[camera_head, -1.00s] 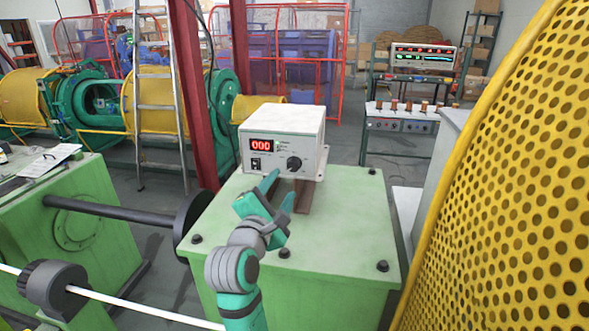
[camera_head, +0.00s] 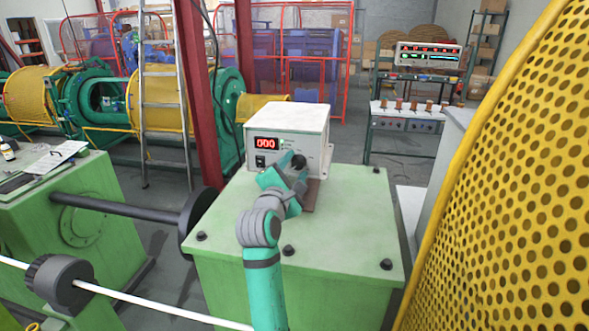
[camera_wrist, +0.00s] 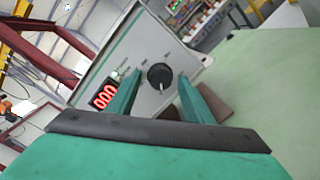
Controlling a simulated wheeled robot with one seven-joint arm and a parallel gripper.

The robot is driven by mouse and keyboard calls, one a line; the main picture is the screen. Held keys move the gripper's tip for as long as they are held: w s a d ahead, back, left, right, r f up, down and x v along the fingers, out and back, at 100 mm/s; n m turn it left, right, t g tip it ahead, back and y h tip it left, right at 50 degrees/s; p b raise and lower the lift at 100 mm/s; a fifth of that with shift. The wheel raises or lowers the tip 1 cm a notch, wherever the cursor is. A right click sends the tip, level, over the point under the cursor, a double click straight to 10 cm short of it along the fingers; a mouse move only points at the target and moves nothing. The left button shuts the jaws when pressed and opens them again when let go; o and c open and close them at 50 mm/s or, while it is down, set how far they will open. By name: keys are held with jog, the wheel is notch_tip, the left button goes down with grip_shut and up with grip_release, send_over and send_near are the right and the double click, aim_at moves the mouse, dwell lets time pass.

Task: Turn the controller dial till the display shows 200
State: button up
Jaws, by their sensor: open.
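The controller (camera_head: 287,125) is a white box on the green cabinet top. Its red display (camera_head: 266,143) reads 000, and the display also shows in the wrist view (camera_wrist: 104,96). The black dial (camera_wrist: 159,76) has a white pointer mark and sits on the front panel, right of the display; it shows in the head view too (camera_head: 298,161). My gripper (camera_head: 291,164) is in front of the panel at the dial. In the wrist view my gripper (camera_wrist: 158,92) is open, with one teal finger on each side of the dial and gaps between fingers and dial.
The green cabinet top (camera_head: 340,225) is clear apart from bolts and a brown block (camera_head: 311,195) under the controller's front. A yellow perforated guard (camera_head: 510,190) stands close on the right. A red post (camera_head: 198,100) rises behind left.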

jog(key=shift+d, duration=0.3)
jog(key=c, duration=0.8)
jog(key=shift+c, duration=1.2)
jog(key=shift+d+f, duration=0.1)
jog(key=shift+d, duration=0.1)
jog(key=shift+s+a, duration=0.1)
jog(key=shift+a, duration=0.45)
jog(key=shift+m, duration=1)
jog(key=m, duration=0.5)
jog(key=shift+g, duration=0.3)
jog(key=m+y, duration=0.1)
jog(key=m, duration=0.7)
jog(key=shift+r+m, duration=0.25)
jog(key=shift+m, duration=0.05)
jog(key=m+y, duration=0.1)
jog(key=m, duration=0.2)
jog(key=shift+d, duration=0.1)
jog(key=m, duration=0.6)
jog(key=shift+d+r+m+y, duration=0.1)
jog(key=shift+r+m+y, duration=0.05)
jog(key=shift+m+y, duration=0.15)
jog(key=shift+s, duration=0.1)
